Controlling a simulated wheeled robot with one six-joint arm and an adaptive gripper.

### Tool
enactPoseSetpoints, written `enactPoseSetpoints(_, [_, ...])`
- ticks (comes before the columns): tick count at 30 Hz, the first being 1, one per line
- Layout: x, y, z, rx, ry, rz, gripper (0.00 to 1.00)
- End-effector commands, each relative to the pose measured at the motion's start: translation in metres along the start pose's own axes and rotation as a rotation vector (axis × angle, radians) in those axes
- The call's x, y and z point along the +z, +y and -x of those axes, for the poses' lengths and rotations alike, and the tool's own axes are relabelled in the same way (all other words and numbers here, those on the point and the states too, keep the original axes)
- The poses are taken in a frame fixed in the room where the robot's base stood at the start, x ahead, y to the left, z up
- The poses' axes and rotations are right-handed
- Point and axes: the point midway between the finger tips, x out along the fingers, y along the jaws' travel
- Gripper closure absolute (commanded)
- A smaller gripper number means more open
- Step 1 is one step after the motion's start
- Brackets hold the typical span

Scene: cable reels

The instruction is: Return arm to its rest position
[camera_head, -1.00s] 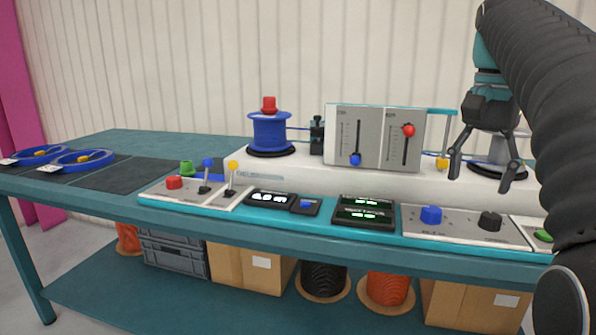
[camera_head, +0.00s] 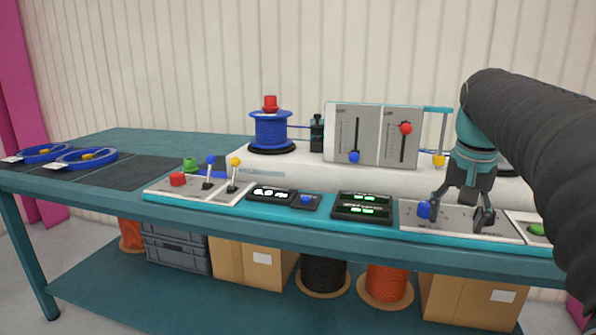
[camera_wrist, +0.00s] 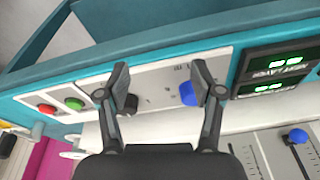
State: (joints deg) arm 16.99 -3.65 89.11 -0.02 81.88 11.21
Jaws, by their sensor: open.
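My gripper (camera_head: 461,222) is open and empty, pointing down over the right part of the control panel in the head view. In that view it overlaps the panel (camera_head: 410,228) with the blue knob (camera_head: 424,209). In the wrist view my gripper (camera_wrist: 162,82) has its fingers spread, with the black knob (camera_wrist: 130,103) by the left finger and the blue knob (camera_wrist: 188,94) by the right one. I cannot tell how high the fingertips are above the panel.
Behind the panel stand a slider board (camera_head: 372,135) with blue and red handles and a blue cable reel (camera_head: 270,131). Small levers (camera_head: 234,172) rise at the left. Cable coils (camera_head: 85,158) lie on the teal table's far left. Boxes and reels fill the lower shelf.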

Motion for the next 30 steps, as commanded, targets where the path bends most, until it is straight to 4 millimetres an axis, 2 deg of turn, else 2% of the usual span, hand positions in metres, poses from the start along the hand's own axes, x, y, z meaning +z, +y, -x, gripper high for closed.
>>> enactPoseSetpoints(8, [0.077, -0.013, -0.056, -0.034, 0.103, 0.195, 0.33])
enactPoseSetpoints(15, [0.168, -0.017, -0.102, -0.068, 0.178, 0.344, 0.33])
enactPoseSetpoints(21, [0.236, -0.013, -0.127, -0.095, 0.197, 0.417, 0.33])
enactPoseSetpoints(24, [0.252, -0.013, -0.126, -0.108, 0.217, 0.443, 0.33])
enactPoseSetpoints(30, [0.256, -0.019, -0.113, -0.131, 0.262, 0.472, 0.33])
